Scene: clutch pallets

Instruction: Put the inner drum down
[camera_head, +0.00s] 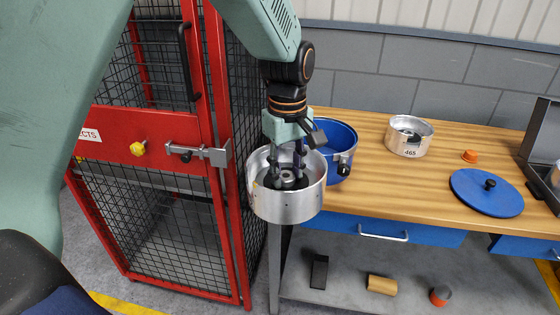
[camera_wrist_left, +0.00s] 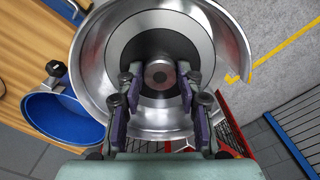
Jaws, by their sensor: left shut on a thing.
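The inner drum (camera_head: 285,205) is a silver metal cup with a dark inside and a central hub. In the head view it hangs upright from my left gripper (camera_head: 288,172), in front of the workbench's left end and beside the red cage. In the left wrist view the drum (camera_wrist_left: 232,40) fills the upper middle, and my left gripper (camera_wrist_left: 160,90) has its fingers closed around the hub. A second silver drum (camera_head: 396,141), marked 465, stands on the bench. My right gripper is not in view.
A blue pot (camera_head: 340,132) stands on the wooden bench (camera_head: 375,190) just behind the held drum. A blue round lid (camera_head: 480,200) and an orange knob (camera_head: 469,156) lie to the right. The red mesh cage (camera_head: 150,150) is close at left. Small blocks lie on the lower shelf.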

